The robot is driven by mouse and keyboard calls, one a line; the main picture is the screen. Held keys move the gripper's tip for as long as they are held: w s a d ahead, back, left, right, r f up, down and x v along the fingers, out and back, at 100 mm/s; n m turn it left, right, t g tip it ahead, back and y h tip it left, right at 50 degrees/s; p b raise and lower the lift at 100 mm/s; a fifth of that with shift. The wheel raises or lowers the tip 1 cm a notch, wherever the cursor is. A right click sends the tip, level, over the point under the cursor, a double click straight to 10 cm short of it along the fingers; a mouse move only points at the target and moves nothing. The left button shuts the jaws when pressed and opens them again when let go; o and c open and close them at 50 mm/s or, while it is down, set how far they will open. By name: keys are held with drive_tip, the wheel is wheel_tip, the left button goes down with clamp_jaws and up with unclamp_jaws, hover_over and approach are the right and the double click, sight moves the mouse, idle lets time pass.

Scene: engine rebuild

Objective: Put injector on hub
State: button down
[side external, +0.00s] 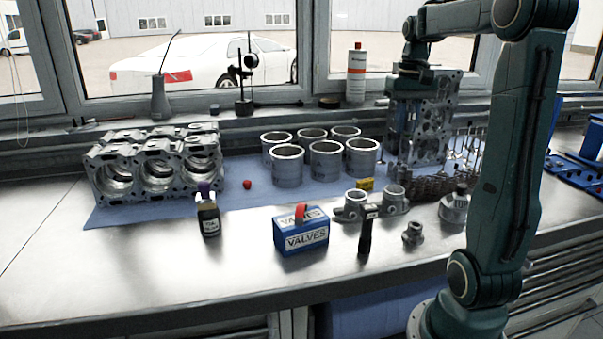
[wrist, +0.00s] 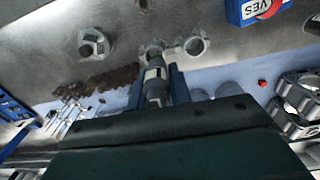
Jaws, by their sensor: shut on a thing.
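My gripper's blue fingers (wrist: 157,88) are shut on the injector (wrist: 154,82), a grey and dark cylindrical part, in the wrist view. In the side external view the gripper's blue parts (side external: 393,125) are hard to separate from the cylinder head behind, and I cannot make out the injector there. A round flanged metal part with a dark centre, which looks like the hub (side external: 455,207), sits on the bench at right. It also shows in the wrist view (wrist: 94,44), apart from the gripper, at upper left. A smaller stepped metal part (side external: 413,233) stands nearby.
A two-bored metal part (side external: 376,204) and a black-handled tool (side external: 367,232) stand left of the hub. Several cylinder liners (side external: 325,160), a VALVES box (side external: 302,237), a bottle (side external: 208,217) and an engine block (side external: 155,170) are further left.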

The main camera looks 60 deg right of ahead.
hover_over(415, 223)
wheel_tip(415, 223, down, 16)
drive_tip(key=shift+f, duration=0.1)
idle(0.8)
drive_tip(key=shift+f, duration=2.1)
drive_tip(key=shift+f, duration=0.15)
drive_tip(key=c, duration=1.3)
unclamp_jaws()
wheel_tip(415, 223, up, 12)
drive_tip(key=shift+r, duration=0.2)
